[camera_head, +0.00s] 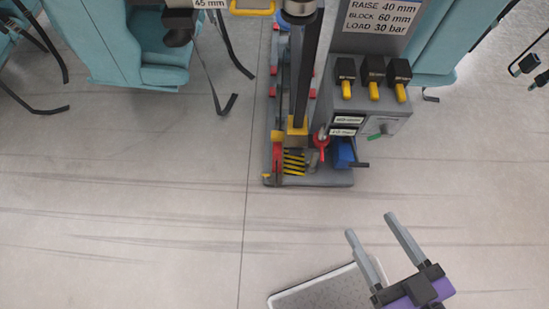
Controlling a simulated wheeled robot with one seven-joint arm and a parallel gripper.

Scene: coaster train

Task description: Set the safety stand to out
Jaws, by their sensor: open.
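A grey lifting rig (340,182) stands on the floor at the upper middle, with a dark upright post (303,80) on its base. At the foot of the post are a red upright part (277,155) and a yellow-and-black striped piece (293,163). I cannot tell for sure which part is the safety stand or which position it is in. A red ringed part (320,142) and a blue block (343,154) sit to the right. My gripper (370,225) is open and empty, at the lower right, apart from the rig, with its fingers pointing up the picture.
A grey cabinet (385,125) carries several yellow-handled black blocks (373,70), a green lever (382,133) and a sign (383,17) reading raise 40 mm, block 60 mm, load 30 bar. Teal seats (140,75) with hanging straps stand at upper left. Floor between gripper and rig is clear.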

